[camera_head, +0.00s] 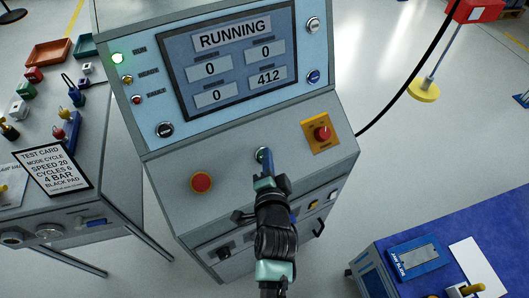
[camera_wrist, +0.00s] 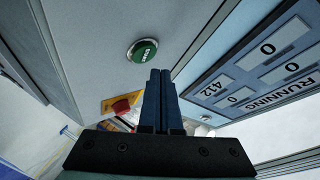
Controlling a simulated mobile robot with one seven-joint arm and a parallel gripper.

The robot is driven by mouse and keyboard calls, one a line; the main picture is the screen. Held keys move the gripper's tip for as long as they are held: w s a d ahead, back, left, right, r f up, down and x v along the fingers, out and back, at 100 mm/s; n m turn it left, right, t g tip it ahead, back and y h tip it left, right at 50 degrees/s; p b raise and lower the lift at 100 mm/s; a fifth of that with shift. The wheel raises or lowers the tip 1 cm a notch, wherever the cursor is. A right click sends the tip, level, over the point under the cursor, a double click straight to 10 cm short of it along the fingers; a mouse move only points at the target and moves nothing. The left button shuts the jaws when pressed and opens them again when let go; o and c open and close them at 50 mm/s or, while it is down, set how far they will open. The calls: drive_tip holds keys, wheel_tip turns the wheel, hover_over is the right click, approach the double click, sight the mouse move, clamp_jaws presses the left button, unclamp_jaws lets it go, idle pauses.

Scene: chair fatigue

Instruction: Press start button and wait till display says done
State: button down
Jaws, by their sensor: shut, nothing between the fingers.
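The display (camera_head: 228,68) on the control console reads RUNNING, with number boxes showing 0, 0, 0 and 412. The green start button (camera_wrist: 142,50) sits on the sloped panel; in the head view the button (camera_head: 262,153) is partly hidden by my fingertips. My gripper (camera_head: 266,166) is shut and empty, its blue fingers pointing at the panel by the button. In the wrist view the fingertips (camera_wrist: 160,73) appear just below the button, with a gap in the picture; contact cannot be told.
A red button (camera_head: 201,182) is at the panel's left, and a red emergency knob on a yellow plate (camera_head: 321,134) at its right. A green RUN lamp (camera_head: 117,58) is lit. A blue-topped bench (camera_head: 420,240) stands at lower right.

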drive_tip(key=s+r+p, duration=0.1)
drive_tip(key=s+d+r+p, duration=0.1)
drive_tip(key=r, duration=0.1)
drive_tip(key=shift+r, duration=0.25)
idle(0.7)
drive_tip(key=w+r+n+t, duration=0.3)
drive_tip(key=r+n+t, duration=0.3)
drive_tip(key=r, duration=2.5)
drive_tip(key=s+r+n+t, duration=0.2)
drive_tip(key=s+r, duration=0.3)
drive_tip(key=r, duration=0.4)
drive_tip(key=s+r+n+t+h, duration=0.1)
drive_tip(key=s+r+t, duration=0.1)
drive_tip(key=s+r, duration=0.3)
drive_tip(key=s+r+n+t, duration=0.2)
drive_tip(key=s+r, duration=0.3)
drive_tip(key=r, duration=0.8)
drive_tip(key=shift+s+r+n+p, duration=0.15)
drive_tip(key=shift+s+n+p, duration=0.15)
drive_tip(key=shift+s, duration=0.05)
